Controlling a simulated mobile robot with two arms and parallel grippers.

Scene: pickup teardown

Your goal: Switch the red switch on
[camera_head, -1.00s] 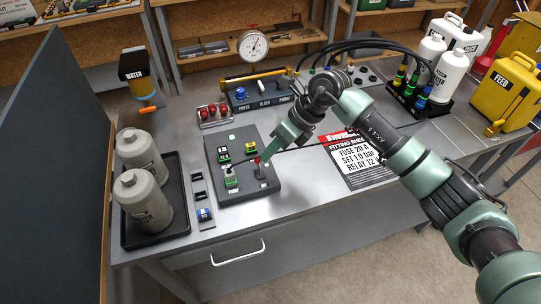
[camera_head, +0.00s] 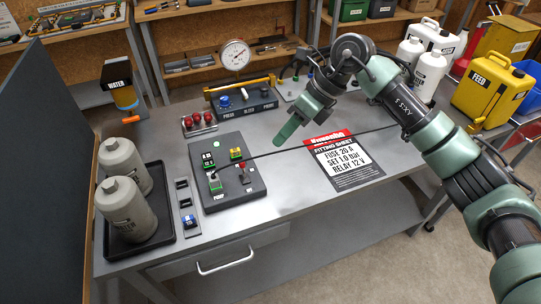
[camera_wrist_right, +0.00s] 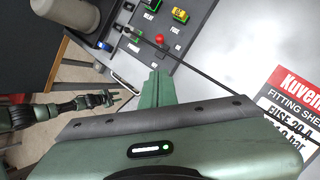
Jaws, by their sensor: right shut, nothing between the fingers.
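The red switch (camera_head: 242,166) is a small lever with a red tip at the right front of the dark control panel (camera_head: 228,197). It also shows in the right wrist view (camera_wrist_right: 159,38); its exact tilt is hard to tell. My right gripper (camera_head: 281,136) is shut and empty, above the table to the right of and behind the panel, apart from the switch. Its fingers also show in the right wrist view (camera_wrist_right: 155,84). My left gripper (camera_wrist_right: 128,92) is small at the left of the right wrist view, away from the panel; its opening is unclear.
Grey bottles (camera_head: 128,207) stand in a black tray at left. A thin dark line runs from the panel past the fitting sheet (camera_head: 343,160).

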